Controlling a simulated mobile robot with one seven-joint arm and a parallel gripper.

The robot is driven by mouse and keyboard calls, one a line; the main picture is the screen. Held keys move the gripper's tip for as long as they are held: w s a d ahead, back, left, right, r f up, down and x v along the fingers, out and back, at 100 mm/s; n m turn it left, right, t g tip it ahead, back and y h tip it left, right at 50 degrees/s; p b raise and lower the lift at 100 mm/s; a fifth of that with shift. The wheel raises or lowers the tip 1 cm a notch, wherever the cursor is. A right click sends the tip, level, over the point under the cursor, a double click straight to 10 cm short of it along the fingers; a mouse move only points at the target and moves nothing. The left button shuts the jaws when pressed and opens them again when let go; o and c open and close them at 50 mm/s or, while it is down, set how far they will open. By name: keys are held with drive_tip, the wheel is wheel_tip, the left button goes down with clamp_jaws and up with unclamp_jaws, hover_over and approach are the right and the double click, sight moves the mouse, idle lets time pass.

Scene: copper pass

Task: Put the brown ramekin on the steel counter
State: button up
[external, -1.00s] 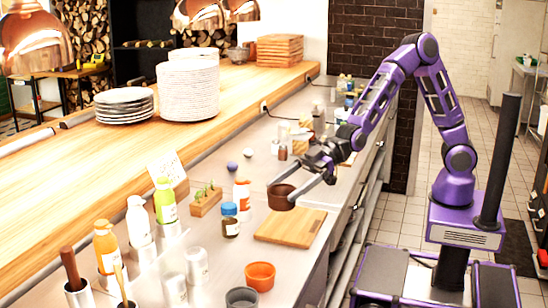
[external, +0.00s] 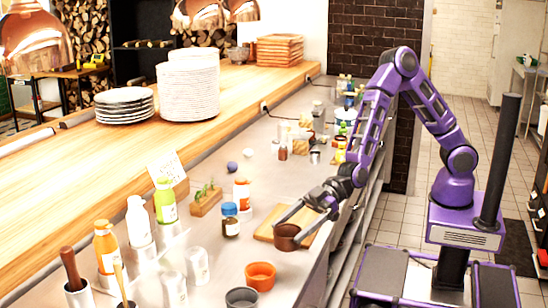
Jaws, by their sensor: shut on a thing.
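The brown ramekin (external: 287,238) is held upright between the fingers of my gripper (external: 292,228). It shows in front of the near edge of the wooden cutting board (external: 265,233), low over the steel counter (external: 222,264). I cannot tell whether its base touches the counter or hangs just above it. My gripper reaches in from the right, its two fingers on either side of the ramekin.
An orange ramekin (external: 260,275) and a grey ramekin (external: 242,297) stand nearer the camera. Steel cups with bottles line the left.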

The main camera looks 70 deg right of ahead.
sight(293, 243)
drive_tip(key=shift+f, duration=2.6)
drive_tip(key=shift+f+b, duration=0.2)
drive_tip(key=shift+b, duration=0.25)
drive_tip(key=o, duration=1.1)
drive_tip(key=shift+r+p, duration=0.2)
drive_tip(key=shift+p, duration=0.1)
drive_tip(key=shift+s+d+r, duration=0.1)
drive_tip(key=shift+d+r, duration=0.05)
drive_tip(key=shift+d, duration=0.05)
drive_tip(key=v, duration=1.1)
drive_tip(key=shift+s+d+r+p, duration=0.1)
drive_tip(key=shift+s+d+p, duration=0.05)
drive_tip(key=shift+d+p, duration=0.15)
drive_tip(key=shift+a, duration=0.1)
